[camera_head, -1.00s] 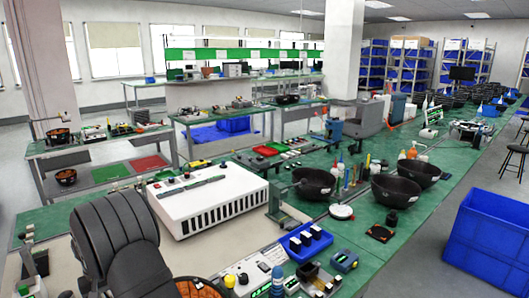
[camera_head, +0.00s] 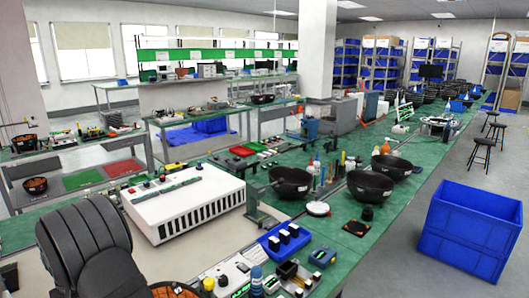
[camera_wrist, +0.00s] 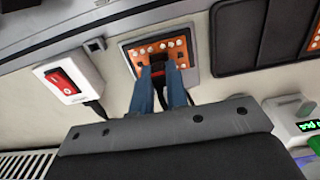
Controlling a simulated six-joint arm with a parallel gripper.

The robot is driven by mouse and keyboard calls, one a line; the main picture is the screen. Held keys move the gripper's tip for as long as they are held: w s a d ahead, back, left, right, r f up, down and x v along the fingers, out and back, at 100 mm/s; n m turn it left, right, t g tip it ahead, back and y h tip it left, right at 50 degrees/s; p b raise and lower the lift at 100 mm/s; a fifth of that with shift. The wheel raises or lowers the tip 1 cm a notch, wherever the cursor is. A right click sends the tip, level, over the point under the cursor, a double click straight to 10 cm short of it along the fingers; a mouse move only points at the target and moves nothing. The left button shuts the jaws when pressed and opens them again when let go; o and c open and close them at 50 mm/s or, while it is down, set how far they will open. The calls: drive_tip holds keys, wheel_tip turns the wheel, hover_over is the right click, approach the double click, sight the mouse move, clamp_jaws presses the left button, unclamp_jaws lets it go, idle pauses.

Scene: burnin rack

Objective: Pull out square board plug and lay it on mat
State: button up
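In the wrist view, an orange square board (camera_wrist: 161,49) with pale round parts sits in a light frame on the beige surface. The two blue fingers of my gripper (camera_wrist: 158,72) reach to its lower edge. A dark piece with some red, perhaps the plug, shows between the fingertips. I cannot tell whether the fingers press on it. Dark cables run beside the fingers. A dark flat pad (camera_wrist: 237,38) lies right of the board; I cannot tell whether it is the mat. In the head view my black arm hides the gripper, and part of an orange board (camera_head: 176,290) shows at the bottom edge.
A white box with a red rocker switch (camera_wrist: 64,82) stands left of the board. In the head view, a white vented case (camera_head: 185,205) stands behind my arm. A blue tray (camera_head: 284,240) and black bowls (camera_head: 291,182) stand to the right.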

clamp_jaws()
drive_tip(key=shift+r, duration=0.1)
drive_tip(key=shift+r, duration=2.9)
